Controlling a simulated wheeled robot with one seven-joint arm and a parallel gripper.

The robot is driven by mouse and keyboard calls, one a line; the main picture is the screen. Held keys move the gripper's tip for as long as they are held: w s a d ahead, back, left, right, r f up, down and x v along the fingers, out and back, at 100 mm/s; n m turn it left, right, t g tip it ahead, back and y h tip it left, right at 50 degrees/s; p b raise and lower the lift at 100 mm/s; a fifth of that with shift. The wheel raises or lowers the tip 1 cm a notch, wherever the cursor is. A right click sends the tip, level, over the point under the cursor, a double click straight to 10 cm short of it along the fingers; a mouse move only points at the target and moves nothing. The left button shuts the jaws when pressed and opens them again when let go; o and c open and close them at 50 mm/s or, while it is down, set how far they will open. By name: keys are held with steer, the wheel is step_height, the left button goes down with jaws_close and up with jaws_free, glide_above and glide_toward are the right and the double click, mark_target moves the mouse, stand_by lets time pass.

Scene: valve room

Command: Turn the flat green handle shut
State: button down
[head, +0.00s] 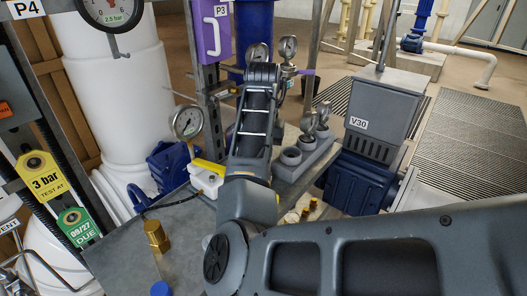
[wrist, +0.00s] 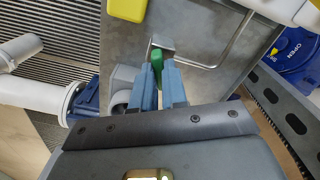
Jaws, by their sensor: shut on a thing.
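In the wrist view my gripper (wrist: 160,72) has its two blue-grey fingers close together, shut on the flat green handle (wrist: 157,56). Only a small green piece shows between and just beyond the fingertips; the rest of it is hidden by the fingers. A grey metal piece (wrist: 160,42) lies just beyond the green. The handle's angle against its pipe cannot be made out. In the head view my arm covers the middle, and I cannot make out the green handle or the fingertips there.
A grey bench top (head: 125,249) carries a brass fitting (head: 156,236) and a yellow-and-white object (head: 207,177). A pressure gauge (head: 187,122) stands left of my arm. A grey box marked V30 (head: 382,105) stands to the right. A bent metal rod (wrist: 222,60) runs close to the fingers' right.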

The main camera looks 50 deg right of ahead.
steer(key=m+p, duration=0.1)
steer(key=m, duration=0.4)
steer(key=shift+m, duration=0.4)
stand_by(0.3)
steer(key=c, duration=1.2)
jaws_free()
steer(key=shift+o, duration=0.2)
steer(key=shift+r, duration=0.1)
step_height(320, 180, up, 8)
steer(key=shift+f+p, duration=0.2)
steer(key=shift+p, duration=0.9)
